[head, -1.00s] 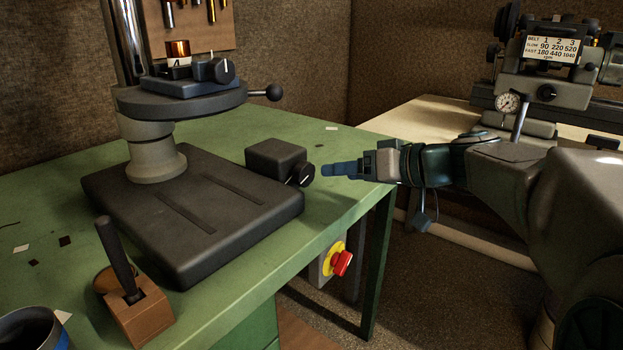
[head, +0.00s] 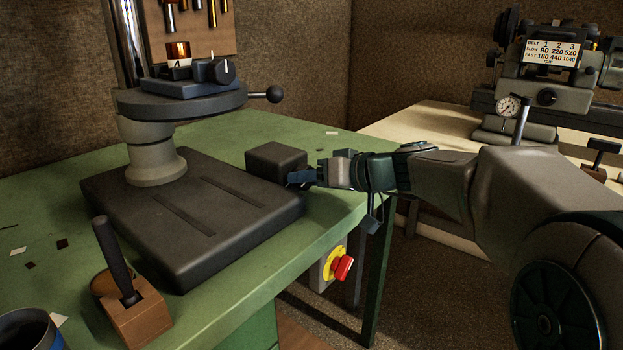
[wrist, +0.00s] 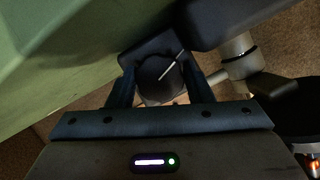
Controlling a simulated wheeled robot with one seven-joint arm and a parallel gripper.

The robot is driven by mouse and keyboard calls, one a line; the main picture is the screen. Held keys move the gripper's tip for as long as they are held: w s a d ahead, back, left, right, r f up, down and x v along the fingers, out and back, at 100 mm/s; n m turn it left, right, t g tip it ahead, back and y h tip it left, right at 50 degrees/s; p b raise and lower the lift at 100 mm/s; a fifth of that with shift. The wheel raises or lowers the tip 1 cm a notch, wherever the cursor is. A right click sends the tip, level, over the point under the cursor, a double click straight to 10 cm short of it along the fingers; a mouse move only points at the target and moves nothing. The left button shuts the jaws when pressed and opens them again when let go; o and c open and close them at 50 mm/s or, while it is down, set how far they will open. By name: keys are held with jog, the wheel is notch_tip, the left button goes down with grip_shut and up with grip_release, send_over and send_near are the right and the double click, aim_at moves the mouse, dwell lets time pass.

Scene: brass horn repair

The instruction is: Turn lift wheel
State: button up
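The lift wheel appears to be the dark round knob with a white line across its face (wrist: 163,76), on the side of a small dark box (head: 276,158) at the right end of the drill press base. In the head view my gripper (head: 300,178) is at this side of the box and hides the knob. In the wrist view the knob lies between my two fingers, one on each side. The fingers stand apart, close to the knob's rim; I see no clear grip on it. The white line slants up to the right.
The heavy base plate (head: 190,215) and its column stand on the green bench (head: 300,245). A red stop button (head: 343,267) is below the bench edge. A wooden block with a dark handle (head: 137,315) is front left. A pale bench with a machine stands behind right.

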jog(key=shift+f, duration=0.1)
jog(key=shift+c, duration=0.3)
jog(key=shift+m+g+y+b, duration=0.45)
jog(key=shift+m+b, duration=0.2)
jog(key=shift+m, duration=0.45)
jog(key=shift+d+m+g+y, duration=0.1)
jog(key=shift+m+g+y, duration=0.15)
jog(key=shift+m+y, duration=0.6)
jog(key=shift+m, duration=0.25)
jog(key=o, duration=1)
jog(key=shift+h, duration=0.3)
